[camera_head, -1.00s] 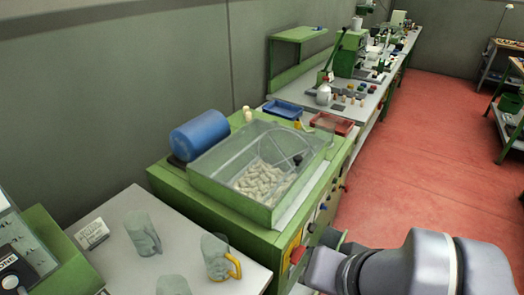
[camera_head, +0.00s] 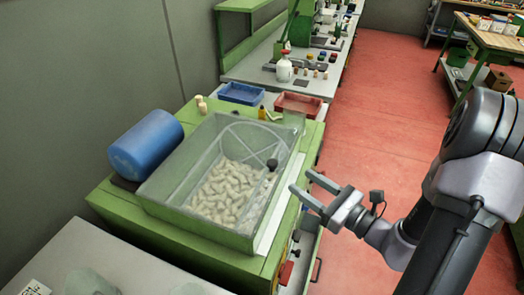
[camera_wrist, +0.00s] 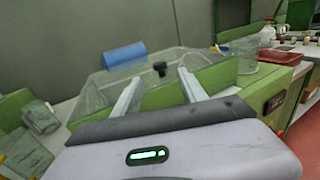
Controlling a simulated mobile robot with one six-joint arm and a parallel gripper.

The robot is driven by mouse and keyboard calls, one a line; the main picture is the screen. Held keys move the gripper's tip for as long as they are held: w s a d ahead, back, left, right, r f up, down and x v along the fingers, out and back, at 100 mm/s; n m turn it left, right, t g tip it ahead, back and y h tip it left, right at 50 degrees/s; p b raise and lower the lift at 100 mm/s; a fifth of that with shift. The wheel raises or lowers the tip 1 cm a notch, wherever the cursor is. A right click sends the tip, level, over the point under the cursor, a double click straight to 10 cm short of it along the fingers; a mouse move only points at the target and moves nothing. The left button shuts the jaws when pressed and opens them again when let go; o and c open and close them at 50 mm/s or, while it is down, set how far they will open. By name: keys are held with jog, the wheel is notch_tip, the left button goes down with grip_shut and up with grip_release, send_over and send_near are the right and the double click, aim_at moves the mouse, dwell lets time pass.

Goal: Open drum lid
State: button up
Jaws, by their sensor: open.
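The drum lid (camera_head: 185,165) is a clear cover over a green machine (camera_head: 120,215), and it looks closed. A black knob (camera_head: 272,164) sits near its right edge. Many pale corks (camera_head: 228,190) show through it. My gripper (camera_head: 300,197) is open and empty, just right of and in front of the knob, apart from it. In the wrist view the clear lid (camera_wrist: 115,75) and the black knob (camera_wrist: 160,68) lie beyond and between my two fingers (camera_wrist: 158,88). Nothing of the knob is hidden there.
A blue cylinder (camera_head: 146,145) lies behind the lid on the left. A blue tray (camera_head: 242,94) and a red tray (camera_head: 298,104) are at the machine's far end. A long workbench (camera_head: 250,70) runs behind. The red floor (camera_head: 385,100) at right is open.

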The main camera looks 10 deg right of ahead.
aim_at(264, 165)
jog(key=b+x, duration=0.1)
jog(key=x, duration=1.3)
jog(key=shift+w+a, duration=0.2)
grip_shut()
dwell(0.7)
